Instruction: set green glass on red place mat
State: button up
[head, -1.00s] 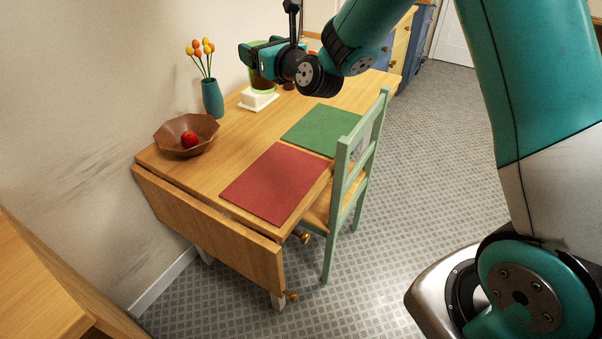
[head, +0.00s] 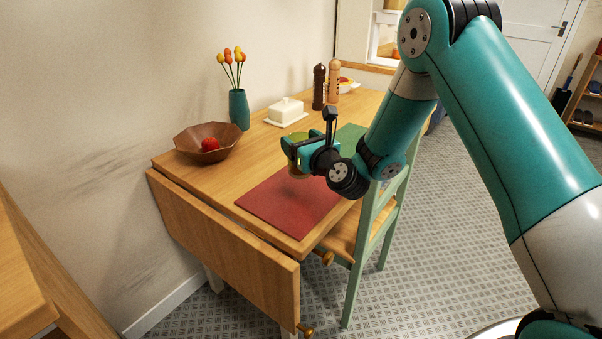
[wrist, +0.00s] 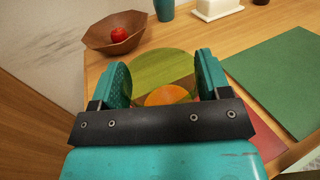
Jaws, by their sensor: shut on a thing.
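The green glass (wrist: 160,66) is see-through and sits between the two fingers of my gripper (wrist: 162,75) in the wrist view. An orange patch shows through its lower part. In the head view my gripper (head: 292,152) is shut on the glass, and the glass's rim (head: 299,135) shows just above the fingers. The red place mat (head: 272,207) lies flat at the near end of the table, partly hidden by my gripper and arm. The glass appears above the mat's far part; its height over it is hard to tell. A corner of the mat (wrist: 268,140) shows in the wrist view.
A green place mat (head: 350,137) lies beyond the red one. A wooden bowl (head: 190,148) with a red fruit, a teal vase (head: 239,110) and a white butter dish (head: 286,112) stand along the wall side. A green chair (head: 368,240) stands at the table's right edge.

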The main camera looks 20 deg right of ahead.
jog(key=shift+f+b, duration=1.8)
jog(key=shift+f, duration=0.7)
jog(key=o, duration=1.4)
